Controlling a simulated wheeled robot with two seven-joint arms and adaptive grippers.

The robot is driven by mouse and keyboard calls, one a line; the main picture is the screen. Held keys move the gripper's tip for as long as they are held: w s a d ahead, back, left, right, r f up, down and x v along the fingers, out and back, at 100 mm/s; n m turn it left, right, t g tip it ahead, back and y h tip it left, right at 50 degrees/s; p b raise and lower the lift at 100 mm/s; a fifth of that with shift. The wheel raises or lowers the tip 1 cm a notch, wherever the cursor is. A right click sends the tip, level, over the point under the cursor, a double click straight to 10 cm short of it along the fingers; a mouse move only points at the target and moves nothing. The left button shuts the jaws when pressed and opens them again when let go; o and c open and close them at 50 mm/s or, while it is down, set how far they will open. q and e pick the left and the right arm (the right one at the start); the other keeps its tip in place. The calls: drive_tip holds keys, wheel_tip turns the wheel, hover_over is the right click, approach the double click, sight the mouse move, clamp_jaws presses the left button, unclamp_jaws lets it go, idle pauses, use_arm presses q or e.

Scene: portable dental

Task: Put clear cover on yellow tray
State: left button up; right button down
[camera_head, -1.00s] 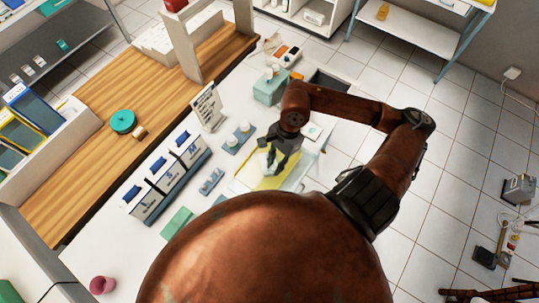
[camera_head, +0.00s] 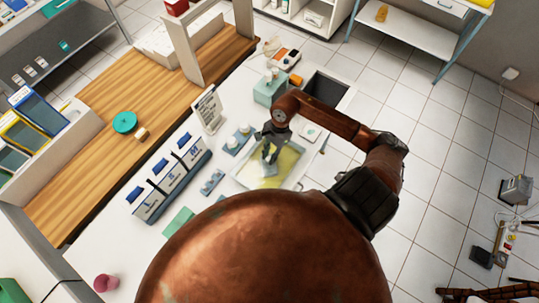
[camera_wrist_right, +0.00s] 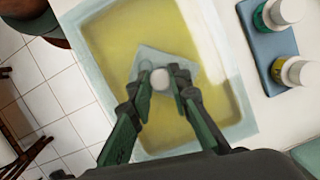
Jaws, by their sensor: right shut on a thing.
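The yellow tray (camera_head: 289,162) lies on the white counter, pale-rimmed with a yellow inside; it fills much of the right wrist view (camera_wrist_right: 112,40). My right gripper (camera_head: 268,152) is over the tray, pointing down. In the right wrist view its fingers (camera_wrist_right: 162,82) are shut on the round white knob of the clear cover (camera_wrist_right: 160,79). A greyish square shows around the knob. The cover's clear edges are hard to tell from the tray's rim, so I cannot tell whether it is fully seated. My left gripper is not in view.
White bottles on a blue-grey holder (camera_wrist_right: 268,45) stand beside the tray. Several labelled boxes (camera_head: 170,175), a sign (camera_head: 208,110) and a teal box (camera_head: 270,90) stand around it. A dark basin opening (camera_head: 325,90) lies behind. A green pad (camera_head: 178,222) lies at the front.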

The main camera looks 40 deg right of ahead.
drive_tip(key=shift+f+b, duration=0.25)
drive_tip(key=shift+b, duration=0.15)
drive_tip(key=c, duration=1.8)
unclamp_jaws()
drive_tip(key=shift+r, duration=0.1)
drive_tip(key=shift+r+p, duration=0.2)
drive_tip(key=shift+p, duration=0.2)
drive_tip(key=b+v, duration=0.2)
drive_tip(key=v, duration=1)
